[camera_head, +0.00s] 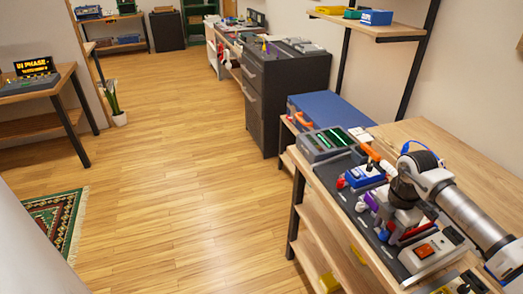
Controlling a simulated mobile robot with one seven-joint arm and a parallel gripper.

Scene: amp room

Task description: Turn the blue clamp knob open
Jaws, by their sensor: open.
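My gripper (392,219) is low over the dark mat on the wooden workbench (455,150) at the right. It points down among the small devices there. Its jaws are small and partly hidden, but they are apart, and I see nothing held between them. The picture is too small to tell the knob's turn or whether my gripper touches anything.
A blue box with red parts (363,176) and a grey device with green screens (326,143) stand behind my gripper. A grey box with an orange switch (428,248) stands in front. A dark drawer cabinet (285,85) is beyond.

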